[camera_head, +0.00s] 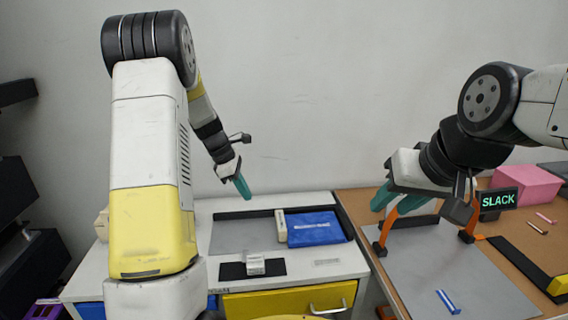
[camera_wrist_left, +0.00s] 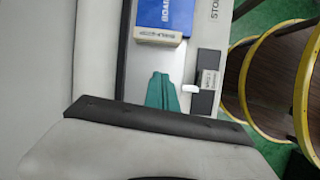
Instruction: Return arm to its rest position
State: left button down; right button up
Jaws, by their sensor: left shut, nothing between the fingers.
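My left gripper (camera_head: 241,187) has teal fingers that are together and empty, held above the grey-white bench. In the left wrist view the closed fingertips (camera_wrist_left: 161,90) point toward the bench, with nothing between them. A small fixture, a black plate with a silver-grey block (camera_head: 255,264), sits on the bench in front of and below the left gripper. It also shows right of the fingertips in the left wrist view (camera_wrist_left: 207,82), with a white tip beside it. My right gripper (camera_head: 396,203) has its teal fingers apart, over the brown table at right.
A blue packet (camera_head: 315,228) and a cream box (camera_head: 280,226) lie in the bench's grey recess. A yellow drawer (camera_head: 290,301) is below. Orange posts (camera_head: 467,237), a SLACK display (camera_head: 498,200), a pink block (camera_head: 527,185) and a grey mat (camera_head: 440,275) are at right.

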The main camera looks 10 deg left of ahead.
pick_arm(q)
jog(key=s+d+r+m+t, duration=0.2)
jog(key=s+d+r+m, duration=0.2)
jog(key=s+r+m, duration=0.8)
jog(key=s+r+m+t+y, duration=0.1)
jog(key=s+r+m, duration=0.2)
jog(key=s, duration=0.5)
jog(key=s+d+r+m+t+y, duration=0.1)
jog(key=s+r+m+t, duration=0.1)
jog(key=s+m, duration=0.3)
jog(key=s+r, duration=0.1)
jog(key=s, duration=0.2)
jog(key=shift+s+d+r, duration=0.15)
jog(key=shift+s+d, duration=0.05)
jog(key=shift+d, duration=0.05)
dwell(1.9)
